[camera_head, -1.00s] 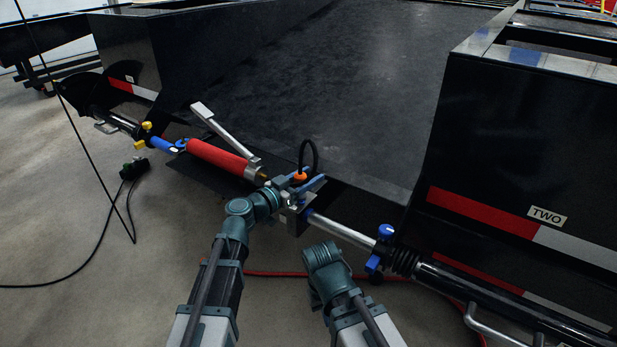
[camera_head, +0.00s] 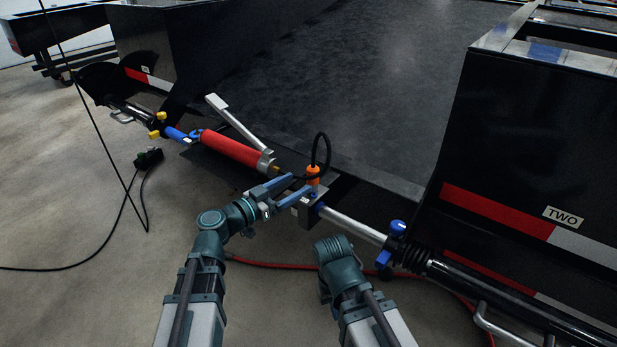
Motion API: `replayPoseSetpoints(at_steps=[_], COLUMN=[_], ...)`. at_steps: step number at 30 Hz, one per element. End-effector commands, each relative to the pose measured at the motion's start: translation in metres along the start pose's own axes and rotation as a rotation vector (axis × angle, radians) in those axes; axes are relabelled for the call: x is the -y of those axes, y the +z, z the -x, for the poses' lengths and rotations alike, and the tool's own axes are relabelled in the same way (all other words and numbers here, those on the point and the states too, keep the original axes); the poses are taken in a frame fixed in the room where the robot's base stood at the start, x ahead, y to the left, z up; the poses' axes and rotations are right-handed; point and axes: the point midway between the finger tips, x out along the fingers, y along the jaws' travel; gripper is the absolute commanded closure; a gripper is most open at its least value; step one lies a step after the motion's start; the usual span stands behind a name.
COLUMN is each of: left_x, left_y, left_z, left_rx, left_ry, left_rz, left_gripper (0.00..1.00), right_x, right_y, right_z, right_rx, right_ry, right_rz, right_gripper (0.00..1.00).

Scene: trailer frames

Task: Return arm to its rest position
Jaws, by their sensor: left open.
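My left gripper (camera_head: 300,185) has two blue fingers spread apart with nothing between them. It is just left of an orange fitting (camera_head: 313,175) with a black hose loop (camera_head: 321,150), which stands on a small metal block (camera_head: 313,197) at the trailer's rear edge. The fingertips look close to the fitting; I cannot tell whether they touch. The left arm (camera_head: 208,248) reaches up from the lower left, bent at the wrist. The right arm's end joint (camera_head: 337,257) is lower, in front of the silver rod; no right fingers show.
A red cylinder (camera_head: 230,147) and a silver lever (camera_head: 238,122) lie close beyond the left gripper. A silver rod (camera_head: 352,226) with a blue clamp (camera_head: 390,245) runs right. A red hose (camera_head: 285,272) crosses the floor behind the arms. Open floor (camera_head: 90,220) lies left.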

Motion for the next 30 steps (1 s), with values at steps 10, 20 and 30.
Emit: replayPoseSetpoints(at_steps=[10,20,30], left_x=[0.0,-0.002,-0.053], left_y=[0.0,0.003,0.113], left_z=[0.036,0.036,0.048], left_rx=[0.0,0.015,0.561], left_ry=[0.0,0.009,0.098], left_rz=[0.0,0.008,0.271], left_gripper=[0.24,0.24,0.24], right_x=[0.0,0.0,0.0], right_y=[0.0,0.0,0.0], right_z=[0.0,0.0,0.0], right_rx=[0.0,0.0,0.0], right_ry=[0.0,0.0,0.0], right_rz=[0.0,0.0,0.0], right_gripper=[1.0,1.0,1.0])
